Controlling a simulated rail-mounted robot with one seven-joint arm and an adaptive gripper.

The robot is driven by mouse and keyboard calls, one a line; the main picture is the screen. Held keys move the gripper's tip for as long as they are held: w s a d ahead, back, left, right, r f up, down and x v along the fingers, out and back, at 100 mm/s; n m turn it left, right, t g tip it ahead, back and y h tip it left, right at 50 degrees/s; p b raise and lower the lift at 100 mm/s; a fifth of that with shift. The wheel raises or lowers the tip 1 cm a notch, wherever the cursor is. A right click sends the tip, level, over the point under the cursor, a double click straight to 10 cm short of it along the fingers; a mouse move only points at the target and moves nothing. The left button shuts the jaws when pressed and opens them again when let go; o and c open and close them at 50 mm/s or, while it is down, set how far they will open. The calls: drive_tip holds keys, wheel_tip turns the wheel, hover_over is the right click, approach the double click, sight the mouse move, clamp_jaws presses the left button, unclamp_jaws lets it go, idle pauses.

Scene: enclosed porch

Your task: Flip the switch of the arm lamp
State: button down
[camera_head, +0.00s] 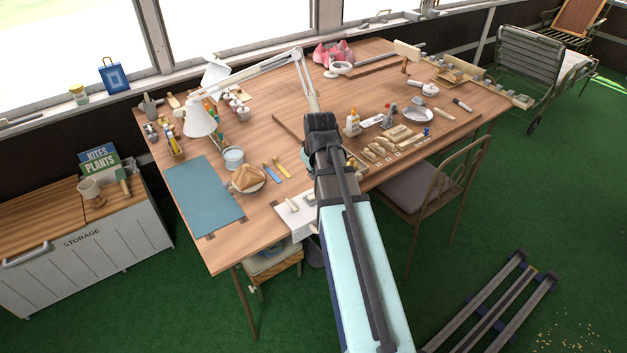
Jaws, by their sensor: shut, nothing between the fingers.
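The arm lamp (199,121) is on the wooden table, with its white cone shade at the left. Its thin pale arm rises right to a joint near the windows, then drops behind my arm. The lamp's base is hidden there, and I cannot make out its switch. My arm reaches over the table's front edge from the bottom of the picture, with a dark joint over the middle of the table. My gripper cannot be made out; my own arm appears to hide it.
The table (235,250) is crowded: a blue mat (203,195), a bread bowl (247,180), a pink object (333,52), bottles and small tools. A chair (440,185) stands at the front right. A storage chest (85,255) is at the left. Rails (490,310) lie on the green floor.

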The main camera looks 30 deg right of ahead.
drive_tip(key=shift+v, duration=0.8)
